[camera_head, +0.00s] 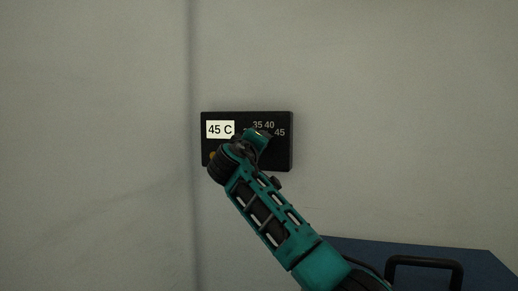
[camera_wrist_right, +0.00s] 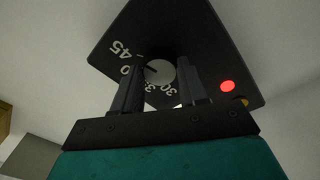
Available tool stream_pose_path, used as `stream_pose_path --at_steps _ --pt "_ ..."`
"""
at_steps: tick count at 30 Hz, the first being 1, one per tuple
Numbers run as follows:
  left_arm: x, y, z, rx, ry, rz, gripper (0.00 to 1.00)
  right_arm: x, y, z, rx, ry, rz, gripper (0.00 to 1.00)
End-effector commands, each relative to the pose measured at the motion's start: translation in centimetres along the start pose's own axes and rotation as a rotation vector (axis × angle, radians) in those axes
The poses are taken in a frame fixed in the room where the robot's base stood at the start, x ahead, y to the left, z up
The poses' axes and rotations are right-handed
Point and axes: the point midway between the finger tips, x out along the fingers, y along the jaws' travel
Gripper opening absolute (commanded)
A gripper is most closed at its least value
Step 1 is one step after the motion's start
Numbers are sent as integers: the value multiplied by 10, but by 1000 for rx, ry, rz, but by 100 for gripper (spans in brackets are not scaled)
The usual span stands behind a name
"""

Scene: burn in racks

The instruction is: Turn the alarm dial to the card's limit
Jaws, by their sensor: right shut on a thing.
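A black alarm panel (camera_head: 283,155) is on the wall, with a white card (camera_head: 220,129) reading "45 C" at its left. Scale numbers 35, 40 and 45 show at its upper right. In the right wrist view, the round grey dial (camera_wrist_right: 161,73) sits between the two dark fingers of my right gripper (camera_wrist_right: 163,78), which is shut on it. The dial's dark pointer mark points up-left, roughly between the 40 and the 45; its exact reading is unclear. In the head view my right gripper (camera_head: 257,138) covers the dial. My left gripper is out of view.
A lit red lamp (camera_wrist_right: 227,86) is on the panel beside the dial, with a small yellow part (camera_wrist_right: 242,101) near it. A blue surface (camera_head: 460,258) with a dark handle (camera_head: 425,261) is at the lower right. The wall around the panel is bare.

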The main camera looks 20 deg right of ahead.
Motion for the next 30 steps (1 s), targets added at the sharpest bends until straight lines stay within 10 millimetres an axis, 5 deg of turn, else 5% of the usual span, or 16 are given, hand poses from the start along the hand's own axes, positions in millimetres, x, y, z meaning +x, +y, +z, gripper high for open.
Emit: stream_pose_path --at_steps 17,18,25,30 --pt "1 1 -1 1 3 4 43 0 1 -2 34 1 3 12" --pt "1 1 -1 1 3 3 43 0 1 -2 34 1 3 44" --pt "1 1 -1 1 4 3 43 0 1 -1 33 0 3 66" --pt "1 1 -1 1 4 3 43 0 0 -1 32 -1 2 68"
